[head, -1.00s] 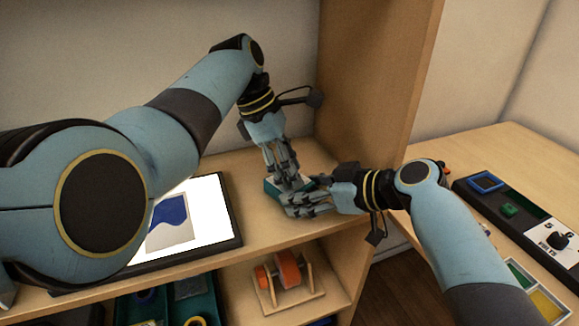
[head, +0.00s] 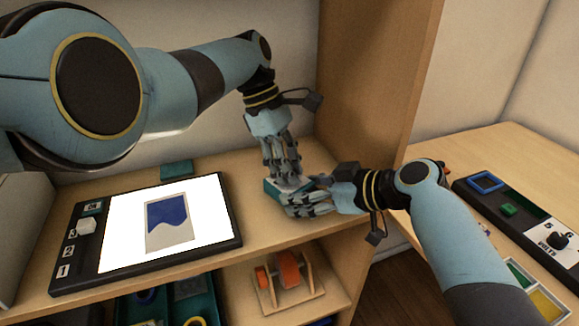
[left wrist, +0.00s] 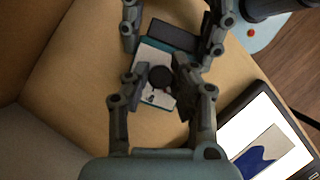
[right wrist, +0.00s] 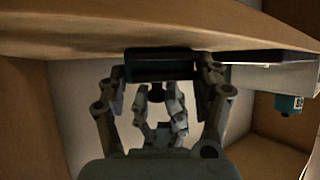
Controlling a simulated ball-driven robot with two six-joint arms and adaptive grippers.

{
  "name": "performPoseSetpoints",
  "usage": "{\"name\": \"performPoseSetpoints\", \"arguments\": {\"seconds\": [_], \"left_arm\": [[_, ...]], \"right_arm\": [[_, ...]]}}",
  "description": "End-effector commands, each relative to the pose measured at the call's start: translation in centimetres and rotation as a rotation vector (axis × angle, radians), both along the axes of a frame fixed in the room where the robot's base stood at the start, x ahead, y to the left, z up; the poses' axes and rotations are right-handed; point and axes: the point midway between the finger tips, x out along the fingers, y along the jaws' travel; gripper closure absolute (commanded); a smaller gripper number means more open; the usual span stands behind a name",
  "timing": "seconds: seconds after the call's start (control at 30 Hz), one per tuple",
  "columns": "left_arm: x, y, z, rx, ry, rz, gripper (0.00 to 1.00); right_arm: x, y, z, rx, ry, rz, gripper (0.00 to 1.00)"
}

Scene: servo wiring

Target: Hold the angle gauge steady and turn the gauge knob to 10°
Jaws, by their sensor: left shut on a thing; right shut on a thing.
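The angle gauge (head: 271,187) is a small teal box with a pale top on the upper shelf, mostly hidden by my fingers in the head view. In the left wrist view its white face (left wrist: 152,56) shows, with a round dark knob (left wrist: 160,76) on it. My left gripper (head: 286,178) comes down from above. Its fingertips (left wrist: 162,76) are shut on the knob from both sides. My right gripper (head: 296,198) comes in from the right and is shut on the gauge's dark end (right wrist: 160,66). The angle reading is too small to tell.
A tablet (head: 226,259) with a lit screen lies left of the gauge, with a teal block (head: 177,169) behind it. A wooden side panel (head: 376,70) stands close on the right. An orange-wheeled object (head: 290,270) sits on the shelf below.

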Motion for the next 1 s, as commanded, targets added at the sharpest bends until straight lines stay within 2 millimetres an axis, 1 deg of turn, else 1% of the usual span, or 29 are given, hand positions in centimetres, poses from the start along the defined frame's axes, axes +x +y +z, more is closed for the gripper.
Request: {"name": "performPoseSetpoints", "arguments": {"seconds": [0.3, 0.33, 0.47, 0.5, 0.8, 0.87, 0.97, 1.0], "left_arm": [[0.1, 0.1, 0.0, 0.0, -0.004, -0.006, 1.0], [0.1, 0.1, 0.0, 0.0, -0.004, -0.006, 0.73], [0.1, 0.1, 0.0, 0.0, -0.003, -0.006, 0.56], [0.1, 0.0, 0.0, 0.0, -0.003, -0.006, 0.54], [0.1, 0.1, 0.3, 0.0, -0.002, -0.006, 0.54], [0.3, 0.3, 0.8, -0.001, -0.003, -0.005, 0.54], [0.6, 0.9, 2.4, -0.001, -0.005, -0.004, 0.54], [0.8, 1.2, 3.2, -0.001, -0.005, -0.004, 0.54]], "right_arm": [[-0.1, 0.0, -0.2, 0.0, 0.004, 0.002, 0.5], [-0.1, 0.0, -0.1, 0.001, 0.004, 0.003, 0.5], [-0.1, 0.0, -0.2, 0.0, 0.004, 0.002, 0.5], [-0.1, 0.0, -0.2, 0.0, 0.004, 0.002, 0.5], [-0.1, 0.0, -0.1, 0.0, 0.004, 0.002, 0.5], [-0.1, 0.0, -0.2, 0.0, 0.003, 0.001, 0.5], [-0.1, 0.0, -0.1, 0.0, 0.003, 0.001, 0.5], [-0.1, 0.0, -0.1, 0.0, 0.003, 0.001, 0.5]]}}
